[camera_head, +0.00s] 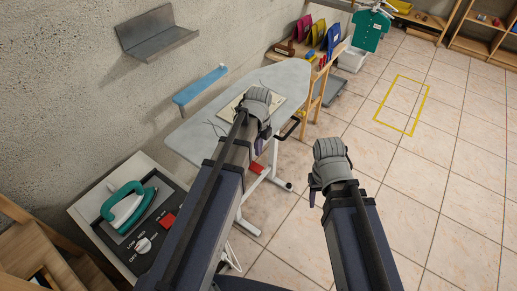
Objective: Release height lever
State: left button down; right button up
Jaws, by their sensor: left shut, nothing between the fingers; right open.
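The pale grey ironing board (192,138) slants up along the wall, a cream sheet on its far part. A black looped handle (290,128) sticks out from its right edge; I cannot tell if this is the height lever. A small red part (257,168) shows on the white leg frame below the board. My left gripper (266,133) is shut and empty at the board's right edge, just left of the black handle; its wrist hides part of the board. My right gripper (313,191) is open and empty over the floor, right of the board.
A teal iron (127,207) stands on a dark control panel at lower left. A blue wall shelf (200,86) and a grey metal shelf (155,36) hang left. A wooden ladder-like frame (318,92) stands beyond the board. The tiled floor at right is clear, with a yellow outline (403,104).

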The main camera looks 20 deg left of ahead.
aim_at(260, 170)
pick_arm(q)
notch_tip(260, 170, down, 9)
jog(key=b, duration=0.7)
jog(key=shift+b, duration=0.4)
jog(key=shift+s+d+f+y+b, duration=0.25)
jog(key=shift+f+y+b, duration=0.25)
jog(key=shift+y, duration=0.2)
jog(key=f+t+y+b, duration=0.1)
jog(key=y+b, duration=0.1)
jog(key=b, duration=0.1)
jog(key=f+t+y+b, duration=0.1)
jog(key=y+b, duration=0.1)
jog(key=b, duration=0.1)
jog(key=f+y+b, duration=0.2)
jog(key=b, duration=0.1)
jog(key=shift+d+t, duration=0.35)
jog(key=shift+t, duration=0.05)
jog(key=shift+a+r, duration=0.1)
jog(key=shift+r, duration=0.4)
jog(key=shift+r+p, duration=0.7)
jog(key=shift+p, duration=0.15)
